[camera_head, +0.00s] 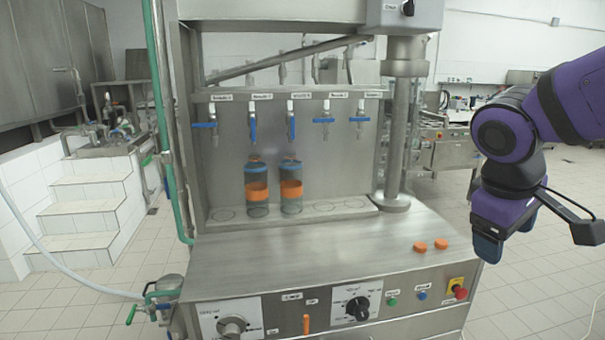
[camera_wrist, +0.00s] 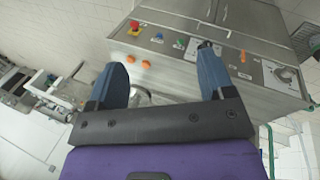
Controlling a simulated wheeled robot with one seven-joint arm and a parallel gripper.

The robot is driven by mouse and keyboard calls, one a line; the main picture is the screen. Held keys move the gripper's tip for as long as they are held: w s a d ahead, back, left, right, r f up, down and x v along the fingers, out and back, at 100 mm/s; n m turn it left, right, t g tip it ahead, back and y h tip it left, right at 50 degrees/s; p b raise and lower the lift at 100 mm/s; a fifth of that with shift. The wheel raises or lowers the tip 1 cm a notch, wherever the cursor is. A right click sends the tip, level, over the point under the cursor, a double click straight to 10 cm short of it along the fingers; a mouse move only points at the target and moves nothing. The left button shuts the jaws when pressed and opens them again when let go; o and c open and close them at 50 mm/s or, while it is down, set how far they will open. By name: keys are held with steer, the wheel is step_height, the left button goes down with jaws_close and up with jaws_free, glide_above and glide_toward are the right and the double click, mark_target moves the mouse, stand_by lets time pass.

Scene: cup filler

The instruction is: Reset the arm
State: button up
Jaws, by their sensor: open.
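My gripper (camera_head: 488,246) hangs at the right of the head view, beyond the machine's right edge, with its purple arm above it. In the wrist view my gripper (camera_wrist: 160,85) shows two blue fingers spread wide apart with nothing between them. The cup filler machine (camera_head: 330,245) stands in the middle of the head view. It also shows tilted in the wrist view (camera_wrist: 215,75). Two cups with orange bands, a left cup (camera_head: 257,188) and a right cup (camera_head: 291,187), stand upright under the nozzles at the machine's back.
Two orange caps, a left cap (camera_head: 420,246) and a right cap (camera_head: 441,243), lie on the machine's top near its right edge. A red emergency button (camera_head: 460,292) is on the front panel. A metal column (camera_head: 399,140) rises at the machine's right. The floor at right is clear.

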steer(key=s+r+m+t+y, duration=0.3)
steer(key=s+r+m, duration=0.1)
steer(key=s, duration=0.5)
steer(key=shift+d+r+m, duration=0.15)
steer(key=shift+d+m, duration=0.15)
steer(key=shift+m, duration=0.3)
